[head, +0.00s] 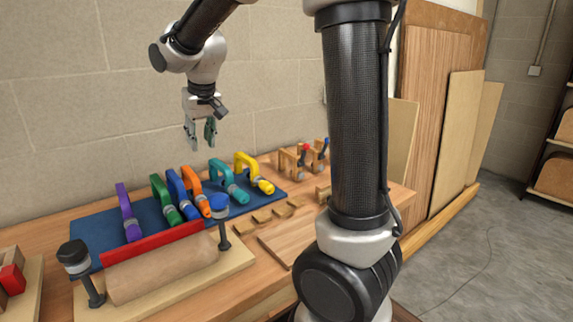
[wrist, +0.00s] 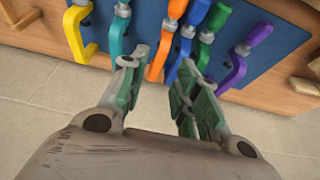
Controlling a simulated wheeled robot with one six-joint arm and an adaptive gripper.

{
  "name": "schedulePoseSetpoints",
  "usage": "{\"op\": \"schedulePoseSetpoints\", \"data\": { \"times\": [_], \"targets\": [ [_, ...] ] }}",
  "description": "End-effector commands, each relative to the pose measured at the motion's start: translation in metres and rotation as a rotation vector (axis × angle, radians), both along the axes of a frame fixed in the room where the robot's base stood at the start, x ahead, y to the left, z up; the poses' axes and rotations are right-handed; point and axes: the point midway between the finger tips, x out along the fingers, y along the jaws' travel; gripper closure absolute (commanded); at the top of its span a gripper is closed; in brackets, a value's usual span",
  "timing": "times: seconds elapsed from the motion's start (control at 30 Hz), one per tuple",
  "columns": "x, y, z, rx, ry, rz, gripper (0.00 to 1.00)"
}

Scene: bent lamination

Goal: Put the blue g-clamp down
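The blue g-clamp (head: 177,188) lies on the blue mat (head: 88,228), between the green clamp (head: 160,196) and the orange clamp (head: 190,181). In the wrist view the blue g-clamp (wrist: 196,14) shows at the top, just beyond my right finger, with its lower end partly hidden by the fingertip. My gripper (head: 200,141) is in the air above and behind the row of clamps, by the wall. In the wrist view my gripper (wrist: 158,75) has its fingers apart with nothing between them.
The purple (head: 128,212), teal (head: 228,180) and yellow (head: 252,170) clamps share the mat. A wooden form with a roller (head: 160,268) and black and blue-topped clamps stands in front. Small wood blocks (head: 275,213) lie to the right. A block wall is behind.

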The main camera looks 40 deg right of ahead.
Motion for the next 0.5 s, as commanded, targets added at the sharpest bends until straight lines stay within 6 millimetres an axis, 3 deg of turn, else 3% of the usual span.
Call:
{"op": "schedulePoseSetpoints", "data": {
  "times": [0.03,0.1,0.3,0.4,0.5],
  "targets": [
    [-0.034,-0.020,0.015,0.002,-0.007,-0.010,0.69],
    [-0.082,-0.042,0.025,0.002,-0.003,-0.013,0.69],
    [-0.209,-0.081,0.023,0.005,0.006,-0.009,0.69],
    [-0.252,-0.088,0.012,0.007,0.007,-0.004,0.69],
    [-0.279,-0.091,0.003,0.009,0.009,0.001,0.69]
  ]
}}
